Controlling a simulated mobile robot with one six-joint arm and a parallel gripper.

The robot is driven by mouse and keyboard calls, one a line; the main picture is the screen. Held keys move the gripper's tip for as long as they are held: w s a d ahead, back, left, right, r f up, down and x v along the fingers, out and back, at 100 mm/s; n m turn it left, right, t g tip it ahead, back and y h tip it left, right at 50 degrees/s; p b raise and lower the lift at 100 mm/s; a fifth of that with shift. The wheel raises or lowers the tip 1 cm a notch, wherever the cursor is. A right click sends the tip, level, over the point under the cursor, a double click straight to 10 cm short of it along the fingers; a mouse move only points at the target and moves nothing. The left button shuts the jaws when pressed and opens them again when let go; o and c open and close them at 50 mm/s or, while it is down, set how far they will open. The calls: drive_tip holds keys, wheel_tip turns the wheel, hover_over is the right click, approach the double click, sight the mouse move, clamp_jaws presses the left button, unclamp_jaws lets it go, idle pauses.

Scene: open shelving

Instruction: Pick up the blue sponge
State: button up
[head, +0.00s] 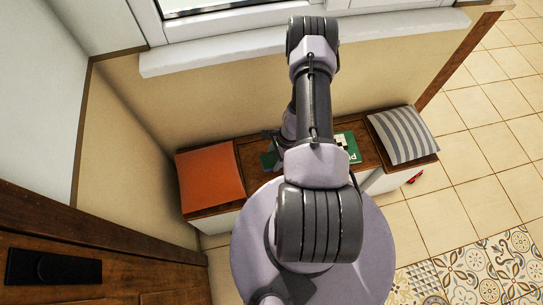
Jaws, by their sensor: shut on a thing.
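No blue sponge shows in the head view. My gripper (272,143) is low over the wooden bench top, left of my arm's vertical links. Only a small dark part of it shows, and my arm hides much of the area around it. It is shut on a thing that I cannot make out.
The wooden bench (368,152) stands below the window sill (220,52). It carries an orange cushion (210,178), a grey striped cushion (402,135) and a green item with white lettering (349,146). A small red object (415,177) lies by the bench's right end. Tiled floor at right is mostly clear.

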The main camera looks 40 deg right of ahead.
drive_tip(key=s+r+p, duration=0.1)
drive_tip(key=s+p, duration=0.1)
drive_tip(key=s, duration=1.2)
drive_tip(key=shift+s+a+r+p, duration=0.15)
drive_tip(key=shift+s+a+p, duration=0.05)
drive_tip(key=shift+s+p, duration=0.1)
drive_tip(key=o, duration=0.8)
drive_tip(key=c, duration=0.7)
